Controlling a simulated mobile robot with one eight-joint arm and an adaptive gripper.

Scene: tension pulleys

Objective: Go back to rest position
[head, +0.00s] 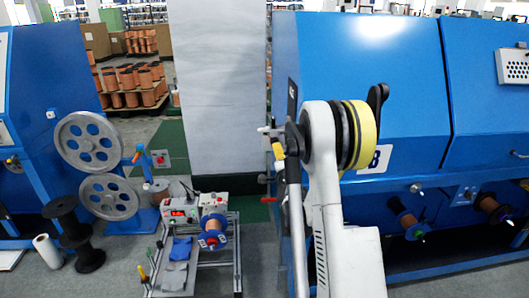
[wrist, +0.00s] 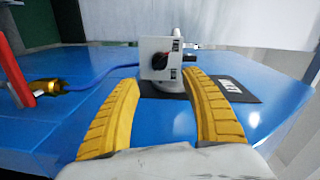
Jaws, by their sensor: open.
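My gripper (wrist: 163,80) shows in the wrist view as two yellow ribbed fingers, spread apart with nothing between them. Past the fingertips is a grey box with a black rotary knob (wrist: 160,62), on the blue machine surface (wrist: 280,95). I cannot tell whether the fingers touch it. In the head view my white arm stands raised in front of the large blue machine (head: 375,75). Only a small yellow part, perhaps a finger, shows left of the arm, so the gripper is mostly hidden there.
A blue hose with a brass fitting (wrist: 47,86) and a red part (wrist: 14,65) are at left in the wrist view. In the head view, a small bench (head: 195,285) with a copper spool (head: 213,225) stands left of my arm. Grey pulleys (head: 88,142) are farther left.

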